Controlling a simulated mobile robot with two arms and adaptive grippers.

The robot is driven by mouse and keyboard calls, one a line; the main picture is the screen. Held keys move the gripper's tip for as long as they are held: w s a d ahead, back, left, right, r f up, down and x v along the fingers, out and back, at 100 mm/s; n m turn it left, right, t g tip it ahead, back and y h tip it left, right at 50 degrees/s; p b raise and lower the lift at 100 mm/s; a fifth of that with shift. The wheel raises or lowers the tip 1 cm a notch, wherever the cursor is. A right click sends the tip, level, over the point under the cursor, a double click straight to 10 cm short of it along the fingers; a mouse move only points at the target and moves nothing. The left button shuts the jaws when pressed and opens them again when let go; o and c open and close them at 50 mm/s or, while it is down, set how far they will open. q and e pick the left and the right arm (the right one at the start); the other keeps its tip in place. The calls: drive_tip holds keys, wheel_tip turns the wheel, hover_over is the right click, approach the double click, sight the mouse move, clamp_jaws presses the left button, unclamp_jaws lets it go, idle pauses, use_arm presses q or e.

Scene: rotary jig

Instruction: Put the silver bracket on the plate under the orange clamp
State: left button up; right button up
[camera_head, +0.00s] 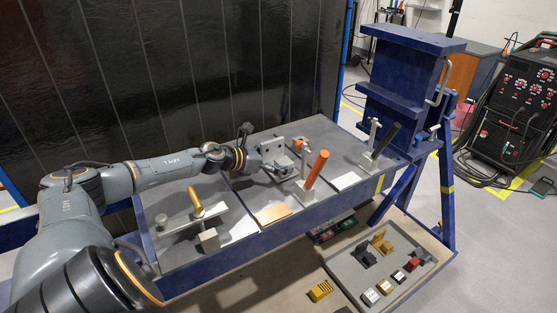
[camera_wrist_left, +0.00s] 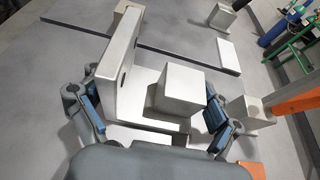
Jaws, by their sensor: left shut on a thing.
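The silver bracket (camera_head: 276,149), with an upright plate with holes, is at the middle of the blue bench. In the left wrist view the silver bracket (camera_wrist_left: 119,68) stands between the fingers, with a square block (camera_wrist_left: 180,90) beside its upright plate. My left gripper (camera_head: 266,167) is shut on the bracket; its blue finger pads show in the left wrist view. The orange clamp (camera_head: 316,169) leans up just right of the gripper; its handle (camera_wrist_left: 297,101) shows at the right of the wrist view. The bracket's underside and its contact with the bench are hidden. My right gripper is out of view.
A yellow-handled clamp (camera_head: 196,203) stands left, a black-handled clamp (camera_head: 384,141) right. A tall blue frame (camera_head: 403,80) closes the right end. A grey parts tray (camera_head: 405,290) is lower down in front.

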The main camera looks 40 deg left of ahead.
use_arm(q)
drive_tip(key=shift+f, duration=0.1)
drive_tip(key=o, duration=1.5)
drive_tip(key=shift+f, duration=0.1)
